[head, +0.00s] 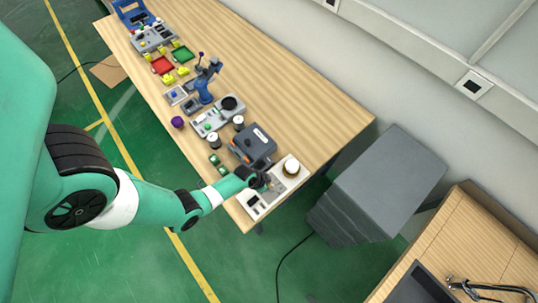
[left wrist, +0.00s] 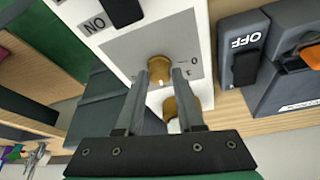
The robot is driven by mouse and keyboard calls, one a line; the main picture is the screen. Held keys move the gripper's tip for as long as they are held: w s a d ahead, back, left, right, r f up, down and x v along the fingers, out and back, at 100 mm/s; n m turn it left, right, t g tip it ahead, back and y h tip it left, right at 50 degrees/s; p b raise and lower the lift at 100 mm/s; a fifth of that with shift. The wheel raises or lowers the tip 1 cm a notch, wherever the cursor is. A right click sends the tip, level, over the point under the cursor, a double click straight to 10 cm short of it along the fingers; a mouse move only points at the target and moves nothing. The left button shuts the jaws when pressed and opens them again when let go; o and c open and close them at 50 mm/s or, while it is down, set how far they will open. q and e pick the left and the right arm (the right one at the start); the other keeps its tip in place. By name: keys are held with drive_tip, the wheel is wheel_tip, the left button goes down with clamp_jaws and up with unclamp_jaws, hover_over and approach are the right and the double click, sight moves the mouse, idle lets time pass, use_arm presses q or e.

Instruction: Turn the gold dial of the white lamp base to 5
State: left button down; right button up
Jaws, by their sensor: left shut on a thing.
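The white lamp base (head: 300,179) lies at the near right end of the wooden table in the head view. It carries a grey plate with a gold dial (left wrist: 159,66), and the marks 0 and 1 show beside the dial in the left wrist view. My left gripper (left wrist: 160,78) is at this dial, with a fingertip on either side, shut on it. It also shows over the base in the head view (head: 261,183). The rest of the scale, including 5, cannot be made out. My right gripper is out of view.
Another gold round part (left wrist: 186,106) shows on the base, partly behind a finger. A dark grey device (head: 252,145) stands close behind the base. Several other items line the table.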

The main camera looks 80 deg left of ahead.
use_arm(q)
drive_tip(key=shift+a+f+m+h+b, duration=0.15)
drive_tip(key=shift+m+h+b, duration=0.25)
drive_tip(key=shift+m, duration=0.6)
drive_tip(key=shift+m+h, duration=0.4)
drive_tip(key=shift+m, duration=0.5)
drive_tip(key=shift+r+m+h, duration=0.2)
drive_tip(key=shift+m+h, duration=0.1)
drive_tip(key=shift+m, duration=0.6)
drive_tip(key=m+h+p, duration=0.1)
drive_tip(key=m, duration=0.1)
drive_tip(key=shift+a+m+g, duration=0.1)
drive_tip(key=shift+m+g, duration=0.3)
drive_tip(key=shift+w+f+m+g+h+p, duration=0.1)
drive_tip(key=shift+m+g+h+p, duration=0.05)
drive_tip(key=shift+m, duration=0.45)
drive_tip(key=shift+f+m+g+h+p, duration=0.1)
drive_tip(key=shift+m+g+h+p, duration=0.05)
drive_tip(key=shift+m, duration=0.45)
drive_tip(key=shift+m+g+h, duration=0.3)
drive_tip(key=shift+m+g, duration=0.1)
drive_tip(key=shift+m, duration=0.8)
